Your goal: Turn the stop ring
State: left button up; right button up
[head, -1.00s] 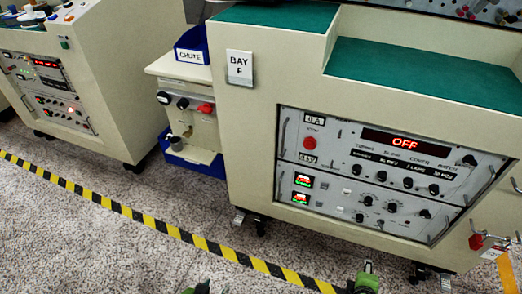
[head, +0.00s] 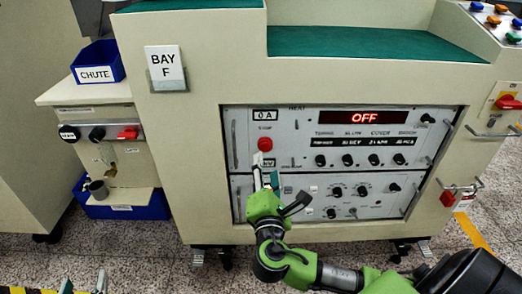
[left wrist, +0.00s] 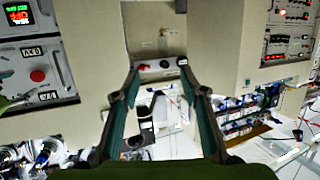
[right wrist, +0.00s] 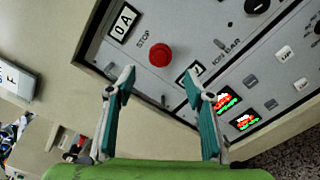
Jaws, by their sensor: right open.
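The stop ring shows as a round red knob (head: 264,144) at the upper left of the grey control panel (head: 300,122). In the right wrist view the red knob (right wrist: 160,55) has a STOP label beside it. My right gripper (head: 266,172) is just below the knob in the head view; in the right wrist view it is open (right wrist: 158,80), with nothing between its fingers and the knob beyond the tips. My left gripper (head: 84,284) is low at the bottom left of the head view. The left wrist view shows it open and empty (left wrist: 158,68).
A side cabinet (head: 125,165) with black knobs, a red switch (head: 128,132) and a blue CHUTE bin (head: 97,62) stands left of the panel. A lit OFF display (head: 370,118) and several black knobs fill the panel.

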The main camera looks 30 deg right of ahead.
aim_at(265, 147)
jog(key=b+x, duration=0.1)
jog(key=x, duration=0.7)
jog(key=shift+w+d+f+b, duration=0.1)
jog(key=shift+w+f+b, duration=0.05)
jog(key=shift+w+b, duration=0.25)
jog(key=shift+w+d, duration=0.3)
jog(key=shift+w, duration=0.2)
pick_arm(q)
notch_tip(265, 147, up, 11)
jog(key=d+t+h, duration=0.1)
jog(key=t+h, duration=0.1)
jog(key=t, duration=0.3)
jog(key=shift+w+d+t, duration=0.25)
jog(key=shift+t, duration=0.15)
jog(key=shift+f, duration=0.1)
pick_arm(e)
jog(key=shift+c, duration=0.4)
jog(key=c, duration=1)
